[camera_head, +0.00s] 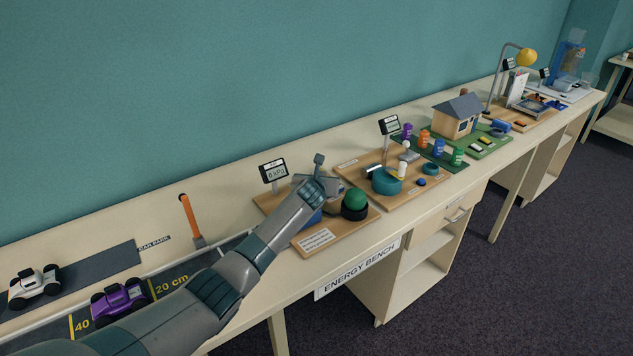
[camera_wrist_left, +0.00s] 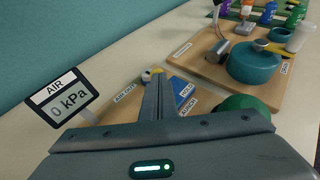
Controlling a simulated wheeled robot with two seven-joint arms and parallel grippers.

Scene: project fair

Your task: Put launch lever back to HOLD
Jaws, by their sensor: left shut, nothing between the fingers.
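The air board (camera_head: 328,244) is a wooden base on the bench under my left gripper (camera_head: 330,187). In the left wrist view its labels read AIR OUT, HOLD (camera_wrist_left: 186,90) and LAUNCH (camera_wrist_left: 188,106). My left gripper (camera_wrist_left: 158,82) is shut and empty, its fingers reaching over the board beside the HOLD and LAUNCH labels. I cannot make out the launch lever; the fingers and arm cover part of this area, so its position and any contact with it cannot be told. The AIR display (camera_head: 273,172) reads 0 kPa. My right gripper is out of view.
A green dome (camera_head: 354,200) on a black base stands right of my gripper. A board with a teal round tank (camera_head: 386,182) lies beyond. An orange post (camera_head: 191,217), purple car (camera_head: 119,300) and white car (camera_head: 35,285) are left. The wall runs behind the bench.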

